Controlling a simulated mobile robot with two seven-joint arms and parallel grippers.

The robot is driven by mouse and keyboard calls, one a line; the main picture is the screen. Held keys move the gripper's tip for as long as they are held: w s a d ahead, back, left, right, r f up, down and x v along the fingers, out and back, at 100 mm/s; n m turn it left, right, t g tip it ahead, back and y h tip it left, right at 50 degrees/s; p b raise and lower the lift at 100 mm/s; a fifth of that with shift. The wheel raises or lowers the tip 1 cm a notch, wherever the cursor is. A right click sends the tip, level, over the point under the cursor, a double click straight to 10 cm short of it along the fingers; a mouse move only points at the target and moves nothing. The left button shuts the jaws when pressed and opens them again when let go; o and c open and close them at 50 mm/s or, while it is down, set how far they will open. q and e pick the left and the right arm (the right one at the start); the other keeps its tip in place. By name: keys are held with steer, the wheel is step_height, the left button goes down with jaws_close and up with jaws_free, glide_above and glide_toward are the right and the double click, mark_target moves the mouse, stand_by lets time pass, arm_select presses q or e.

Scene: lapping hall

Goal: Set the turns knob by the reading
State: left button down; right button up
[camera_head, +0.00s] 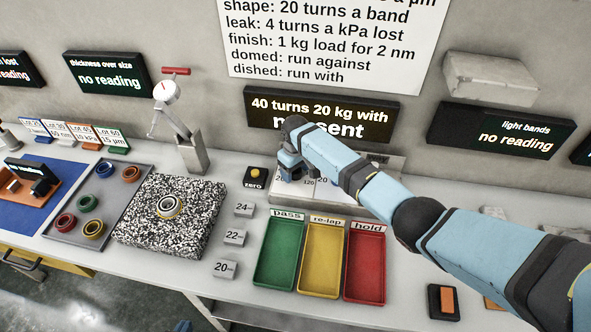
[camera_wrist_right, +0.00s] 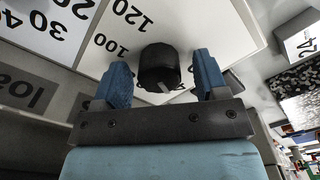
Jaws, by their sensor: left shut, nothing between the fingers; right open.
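The turns knob (camera_wrist_right: 158,66) is a black knob on a white dial plate marked 100 and 120 in the right wrist view. Its white mark points toward my gripper's palm, beside a number partly covered. In the head view this gripper (camera_head: 290,168) hides the knob. The reading display (camera_head: 320,107) shows "40 turns 20 kg with"; its second line is partly covered by my arm. A blue tip of my left gripper (camera_head: 183,326), shut, shows at the bottom edge.
Left of the dial box stand a zero button (camera_head: 255,176) and weights marked 24 (camera_head: 243,209), 22 and 20. Green, yellow (camera_head: 321,258) and red trays lie in front. A speckled plate (camera_head: 150,225) bears a ring. A rules sheet (camera_head: 325,40) hangs above.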

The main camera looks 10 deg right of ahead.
steer(key=shift+r, duration=0.1)
steer(key=shift+r, duration=0.35)
step_height(320, 180, up, 13)
stand_by(0.4)
